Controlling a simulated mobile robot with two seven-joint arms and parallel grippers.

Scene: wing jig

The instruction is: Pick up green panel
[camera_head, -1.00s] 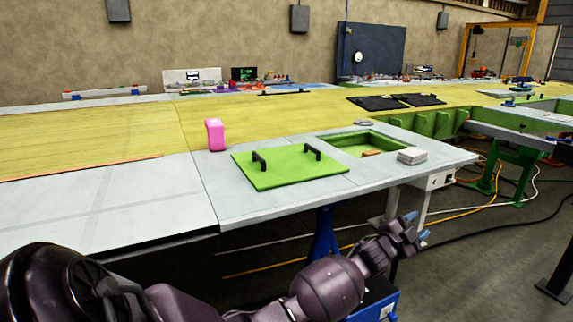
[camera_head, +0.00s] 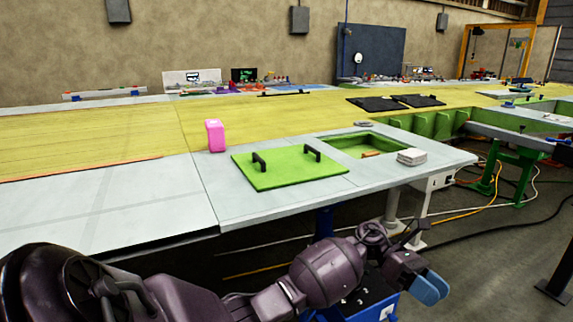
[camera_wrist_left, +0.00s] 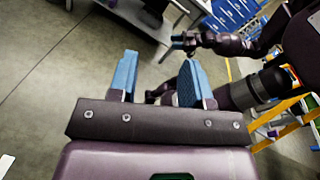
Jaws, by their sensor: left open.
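The green panel (camera_head: 290,167) lies flat on the grey-white table top, with two black handles (camera_head: 260,161) standing up from it. My left gripper (camera_head: 430,287) is in front of and below the table edge, right of the panel and well apart from it. In the left wrist view its two blue fingers (camera_wrist_left: 158,75) stand apart with nothing between them, over the floor. The green panel is not in the left wrist view. Another purple arm of mine shows there, and its small end, my right gripper (camera_wrist_left: 187,41), is too small to read.
A green-rimmed opening (camera_head: 335,141) lies right of the panel, with a white stack (camera_head: 411,157) at its corner. A pink object (camera_head: 215,135) stands behind the panel's left side. The table's left part is clear. A white box (camera_head: 433,181) hangs below the right edge.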

